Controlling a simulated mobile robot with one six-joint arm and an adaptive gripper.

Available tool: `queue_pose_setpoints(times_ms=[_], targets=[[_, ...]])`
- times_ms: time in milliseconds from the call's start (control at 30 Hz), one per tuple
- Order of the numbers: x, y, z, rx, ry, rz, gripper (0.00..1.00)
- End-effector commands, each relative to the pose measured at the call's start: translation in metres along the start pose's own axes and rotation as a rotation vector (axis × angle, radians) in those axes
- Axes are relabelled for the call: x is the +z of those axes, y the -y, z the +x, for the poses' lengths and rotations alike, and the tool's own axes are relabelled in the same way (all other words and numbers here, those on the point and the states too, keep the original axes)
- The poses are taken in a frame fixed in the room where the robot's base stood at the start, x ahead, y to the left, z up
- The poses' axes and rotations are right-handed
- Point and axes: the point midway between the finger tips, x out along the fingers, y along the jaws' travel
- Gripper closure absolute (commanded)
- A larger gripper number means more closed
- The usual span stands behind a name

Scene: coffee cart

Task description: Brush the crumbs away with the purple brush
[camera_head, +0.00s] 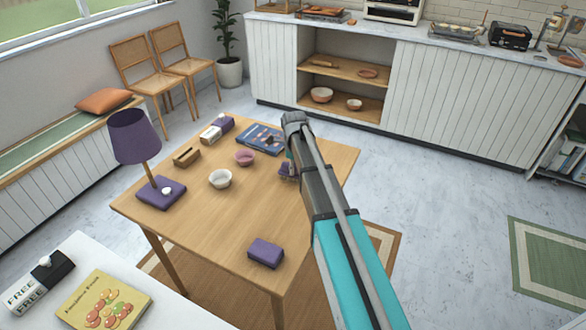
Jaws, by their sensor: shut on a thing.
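My arm reaches in from the lower right and bends down over the right side of the wooden table (205,235). My gripper (287,157) is low over the table, partly hidden behind my own arm. It is shut on a small purple thing, which looks like the purple brush (286,171), just right of the pink bowl. I cannot tell whether the brush touches the tabletop. I cannot make out any crumbs at this size; my arm hides part of the table.
A white bowl (220,179), a pink bowl (245,158), a blue book (261,139), a wooden block (187,157) and a purple lamp (134,137) stand on the table. A purple block (266,253) lies near its front edge. The front middle is clear.

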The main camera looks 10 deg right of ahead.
Motion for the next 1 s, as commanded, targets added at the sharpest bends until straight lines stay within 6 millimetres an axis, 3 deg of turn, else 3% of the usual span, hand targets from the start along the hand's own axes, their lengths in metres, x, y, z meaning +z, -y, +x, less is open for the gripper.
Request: queue_pose_setpoints(times_ms=[1000], targets=[[-0.004, 0.041, -0.002, -0.003, 0.000, 0.001, 1.00]])
